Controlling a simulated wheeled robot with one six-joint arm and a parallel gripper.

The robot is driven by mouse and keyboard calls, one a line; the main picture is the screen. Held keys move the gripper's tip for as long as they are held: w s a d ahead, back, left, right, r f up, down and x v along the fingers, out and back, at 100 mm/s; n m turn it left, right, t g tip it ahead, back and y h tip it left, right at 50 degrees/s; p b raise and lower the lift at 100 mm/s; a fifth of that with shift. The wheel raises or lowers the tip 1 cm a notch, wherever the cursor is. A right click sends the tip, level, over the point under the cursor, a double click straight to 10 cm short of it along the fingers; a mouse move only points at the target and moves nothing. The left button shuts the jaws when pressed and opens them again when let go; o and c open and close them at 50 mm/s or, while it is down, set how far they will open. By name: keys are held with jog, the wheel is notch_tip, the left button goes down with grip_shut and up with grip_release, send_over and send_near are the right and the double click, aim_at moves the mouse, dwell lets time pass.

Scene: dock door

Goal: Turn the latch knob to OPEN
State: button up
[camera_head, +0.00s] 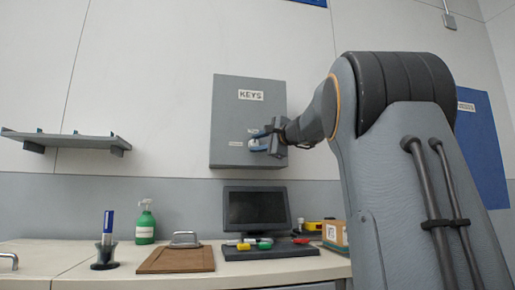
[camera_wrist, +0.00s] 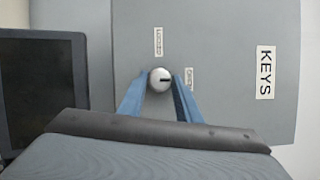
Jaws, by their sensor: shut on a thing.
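The grey key cabinet (camera_head: 235,115) hangs on the wall and is marked KEYS. Its round white latch knob (camera_wrist: 161,79) shows in the wrist view, where the cabinet (camera_wrist: 225,35) appears turned sideways. My gripper (camera_wrist: 162,78) has its two blue fingers on either side of the knob, shut on it. A short dark mark on the knob runs toward the right in the wrist view, toward the OPEN label (camera_wrist: 189,79). The LOCKED label (camera_wrist: 158,41) is above the knob there. In the head view my gripper (camera_head: 265,142) covers most of the knob.
Below the cabinet is a counter (camera_head: 110,280) with a monitor (camera_head: 255,208), a clipboard (camera_head: 178,259), a green spray bottle (camera_head: 145,224), markers and a cardboard box (camera_head: 336,236). A wall shelf (camera_head: 75,142) is at left. The wall around the cabinet is mostly clear.

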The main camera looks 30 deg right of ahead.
jog(key=shift+f, duration=0.1)
dwell(0.3)
jog(key=o, duration=0.9)
jog(key=s, duration=0.7)
jog(key=shift+s+d+b, duration=0.3)
jog(key=shift+s+d, duration=0.05)
jog(key=shift+d, duration=0.05)
jog(key=shift+f, duration=0.1)
